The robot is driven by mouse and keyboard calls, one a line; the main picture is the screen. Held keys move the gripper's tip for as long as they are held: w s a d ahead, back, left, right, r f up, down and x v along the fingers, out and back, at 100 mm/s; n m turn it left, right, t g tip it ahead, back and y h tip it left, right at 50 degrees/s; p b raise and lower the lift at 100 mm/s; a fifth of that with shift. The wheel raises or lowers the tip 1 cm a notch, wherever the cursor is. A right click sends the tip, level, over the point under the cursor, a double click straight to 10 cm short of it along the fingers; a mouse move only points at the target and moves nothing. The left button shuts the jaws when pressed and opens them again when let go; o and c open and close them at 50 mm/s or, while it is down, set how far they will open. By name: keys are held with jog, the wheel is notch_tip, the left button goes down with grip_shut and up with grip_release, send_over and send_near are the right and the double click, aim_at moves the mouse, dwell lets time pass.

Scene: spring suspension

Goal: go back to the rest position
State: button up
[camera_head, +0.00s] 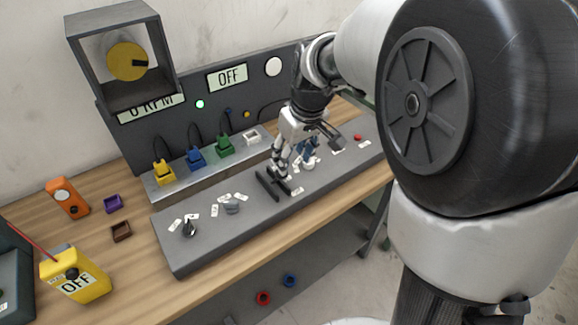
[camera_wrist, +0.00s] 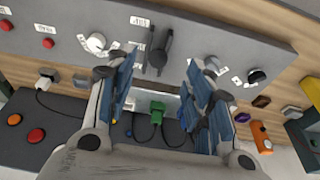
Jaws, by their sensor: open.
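My gripper (camera_head: 292,163) hangs low over the middle of the long grey control panel (camera_head: 210,248) in the head view. In the wrist view my gripper (camera_wrist: 163,85) shows its two blue-padded fingers spread wide apart, with nothing between them. Two black bar-like handles (camera_head: 267,186) on the panel are close to the fingers in the head view. In the wrist view the handles (camera_wrist: 158,50) lie ahead of the gap between the fingers. I cannot tell whether a finger touches the panel.
Yellow (camera_head: 163,173), blue (camera_head: 196,158) and green (camera_head: 224,147) plugs stand behind the panel. A grey box frame with a yellow disc (camera_head: 127,62) stands at the back left. A yellow meter reading OFF (camera_head: 78,280) and an orange device (camera_head: 66,198) are on the left. Open air lies above the panel.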

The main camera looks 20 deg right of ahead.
jog(key=shift+v, duration=1.15)
jog(key=s+a+r+m+t, duration=0.1)
jog(key=s, duration=1.1)
jog(key=s+a+r+m+h, duration=0.1)
jog(key=s+a+m, duration=0.1)
jog(key=s, duration=1)
jog(key=shift+s+r+m+t, duration=0.2)
jog(key=shift+r+m+t, duration=0.1)
jog(key=shift+t, duration=0.1)
jog(key=shift+c, duration=0.5)
